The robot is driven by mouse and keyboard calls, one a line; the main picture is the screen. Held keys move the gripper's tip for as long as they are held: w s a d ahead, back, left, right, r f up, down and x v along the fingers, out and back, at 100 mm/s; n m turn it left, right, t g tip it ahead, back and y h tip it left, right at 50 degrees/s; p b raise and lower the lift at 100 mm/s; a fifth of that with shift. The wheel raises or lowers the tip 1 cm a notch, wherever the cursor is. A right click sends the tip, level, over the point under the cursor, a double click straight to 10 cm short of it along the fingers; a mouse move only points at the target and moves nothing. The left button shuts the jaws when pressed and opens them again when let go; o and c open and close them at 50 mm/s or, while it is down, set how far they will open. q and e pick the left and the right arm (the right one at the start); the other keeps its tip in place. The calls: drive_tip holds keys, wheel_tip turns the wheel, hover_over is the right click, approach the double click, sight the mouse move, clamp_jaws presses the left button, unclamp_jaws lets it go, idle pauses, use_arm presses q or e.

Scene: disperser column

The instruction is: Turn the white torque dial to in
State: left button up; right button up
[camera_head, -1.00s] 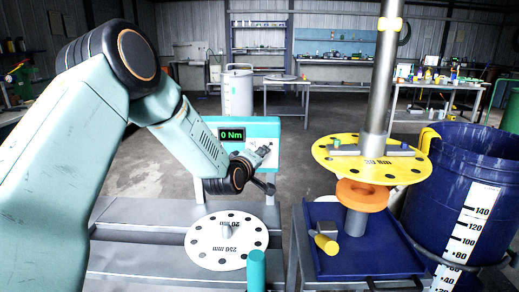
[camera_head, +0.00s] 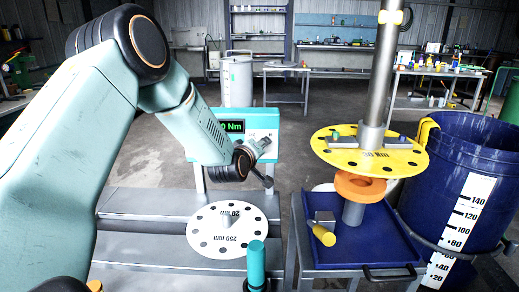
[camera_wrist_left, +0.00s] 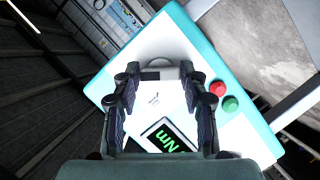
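The control panel (camera_head: 268,127) is a white box with a teal rim and a green "Nm" display, partly covered by my left arm. In the left wrist view, the panel face (camera_wrist_left: 228,78) has the display (camera_wrist_left: 168,138), a red button and a green button. A pale rounded piece (camera_wrist_left: 172,70), which looks like the white torque dial, shows between the fingertips. My left gripper (camera_wrist_left: 163,84) is open, one finger on each side of it; I cannot tell whether they touch it. In the head view my left gripper (camera_head: 262,149) is in front of the panel. My right gripper is not in view.
A white disc with holes (camera_head: 233,229) lies on the grey bench below the panel, with a teal cylinder (camera_head: 256,262) in front. To the right stand a yellow disc (camera_head: 345,157) on a steel shaft, an orange ring (camera_head: 360,187), a blue tray (camera_head: 340,256) and a blue barrel (camera_head: 470,150).

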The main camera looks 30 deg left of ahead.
use_arm(q)
drive_tip(key=o, duration=0.3)
drive_tip(key=shift+s, duration=0.1)
drive_tip(key=v, duration=1.2)
idle(0.6)
